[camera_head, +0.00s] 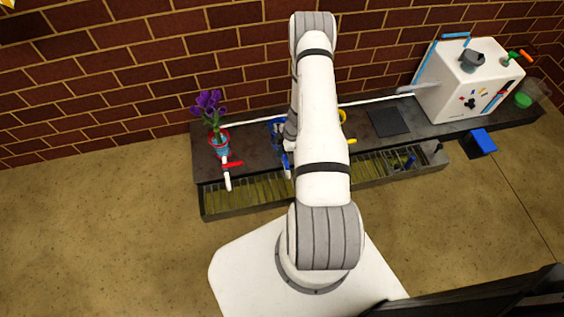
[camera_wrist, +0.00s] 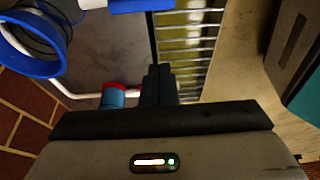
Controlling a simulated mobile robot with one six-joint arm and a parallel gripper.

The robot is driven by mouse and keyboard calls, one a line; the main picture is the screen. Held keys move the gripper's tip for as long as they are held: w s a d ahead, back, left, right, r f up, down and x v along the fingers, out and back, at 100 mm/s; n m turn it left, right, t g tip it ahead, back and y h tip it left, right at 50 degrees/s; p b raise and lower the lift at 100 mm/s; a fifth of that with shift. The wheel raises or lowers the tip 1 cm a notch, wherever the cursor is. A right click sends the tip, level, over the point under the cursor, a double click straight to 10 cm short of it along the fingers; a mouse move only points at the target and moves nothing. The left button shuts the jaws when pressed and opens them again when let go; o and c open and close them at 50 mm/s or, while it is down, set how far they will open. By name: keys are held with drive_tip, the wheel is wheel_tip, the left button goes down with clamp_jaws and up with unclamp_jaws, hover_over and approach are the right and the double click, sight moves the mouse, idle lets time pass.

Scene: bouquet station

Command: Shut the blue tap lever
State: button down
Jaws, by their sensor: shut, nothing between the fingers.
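The blue tap lever (camera_wrist: 142,5) shows at the top edge of the wrist view, beside a short white pipe piece (camera_wrist: 93,3). In the head view a blue part of the tap (camera_head: 286,165) shows just left of my arm; the arm hides much of it. My gripper (camera_wrist: 158,72) is shut and empty, its dark fingertips over the bench near the grating. The lever is apart from the fingertips, above them in the wrist view. In the head view the gripper is mostly hidden by my arm. The lever's exact angle cannot be told.
A blue-rimmed clear vessel (camera_wrist: 32,62) stands near the lever. A red tap lever (camera_head: 232,164) and a red-rimmed pot with purple flowers (camera_head: 218,145) stand at left. A slatted trough (camera_head: 250,192) runs along the front. A white machine (camera_head: 470,85) stands at right.

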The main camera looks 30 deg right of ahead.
sight(286, 162)
drive_tip(key=shift+f, duration=0.1)
drive_tip(key=b+x, duration=0.4)
drive_tip(key=x, duration=0.6)
drive_tip(key=shift+a+f, duration=0.15)
drive_tip(key=shift+f, duration=0.1)
drive_tip(key=d, duration=0.3)
drive_tip(key=shift+s+r+b, duration=0.35)
drive_tip(key=shift+b, duration=0.05)
drive_tip(key=shift+s+d, duration=0.2)
drive_tip(key=shift+d, duration=0.35)
